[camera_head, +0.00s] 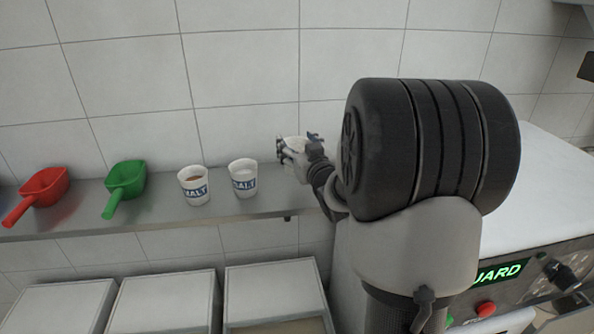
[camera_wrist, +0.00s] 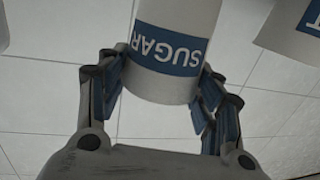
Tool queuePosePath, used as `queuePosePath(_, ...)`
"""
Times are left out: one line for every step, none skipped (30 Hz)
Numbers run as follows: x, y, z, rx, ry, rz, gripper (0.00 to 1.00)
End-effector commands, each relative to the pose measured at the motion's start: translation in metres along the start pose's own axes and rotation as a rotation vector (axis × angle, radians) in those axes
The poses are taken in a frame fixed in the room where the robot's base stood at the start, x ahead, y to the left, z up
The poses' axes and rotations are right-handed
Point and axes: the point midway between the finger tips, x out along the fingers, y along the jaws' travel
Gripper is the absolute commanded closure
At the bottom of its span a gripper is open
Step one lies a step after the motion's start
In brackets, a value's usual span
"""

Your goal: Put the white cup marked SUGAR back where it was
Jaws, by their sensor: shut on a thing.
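The white cup marked SUGAR (camera_wrist: 175,20) has a blue label and is held between my gripper's fingers (camera_wrist: 160,85); the word appears upside down in the wrist view. In the head view, part of the white cup (camera_head: 295,143) shows in my gripper (camera_head: 297,155), right of the two other cups at the steel shelf (camera_head: 160,222). My gripper's hand hides the cup's lower part, so I cannot tell whether it touches the shelf.
A SALT cup (camera_head: 243,180) and a cup whose label seems to read MALT (camera_head: 194,187) stand on the shelf. A green scoop (camera_head: 125,184) and a red scoop (camera_head: 42,192) lie farther left. The tiled wall (camera_head: 240,70) rises behind. White bins (camera_head: 165,300) stand below.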

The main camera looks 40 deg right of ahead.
Motion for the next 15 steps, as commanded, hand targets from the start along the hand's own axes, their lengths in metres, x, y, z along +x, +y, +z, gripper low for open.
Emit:
queuePosePath(0.001,0.000,0.007,0.001,0.000,0.000,0.64)
queuePosePath(0.001,0.000,0.010,0.001,0.000,0.000,0.64)
queuePosePath(0.001,0.000,0.012,0.001,0.001,0.000,0.64)
queuePosePath(0.001,0.000,0.013,0.000,0.002,0.000,0.64)
queuePosePath(0.001,0.000,0.014,0.000,0.002,0.000,0.64)
queuePosePath(0.001,0.000,0.016,0.000,0.002,0.000,0.64)
queuePosePath(0.001,0.000,0.019,0.000,0.002,0.000,0.64)
queuePosePath(0.002,0.000,0.023,0.000,0.000,-0.001,0.64)
queuePosePath(0.002,0.000,0.029,0.000,-0.001,0.000,0.64)
queuePosePath(0.002,0.000,0.035,0.001,-0.002,-0.001,0.64)
queuePosePath(0.002,0.000,0.040,0.001,-0.002,-0.001,0.64)
queuePosePath(0.003,0.000,0.047,0.002,-0.002,-0.001,0.64)
queuePosePath(0.003,0.000,0.051,0.001,-0.002,0.000,0.64)
queuePosePath(0.003,0.000,0.054,0.001,-0.001,0.000,0.64)
queuePosePath(0.003,0.000,0.056,0.000,0.000,0.000,0.64)
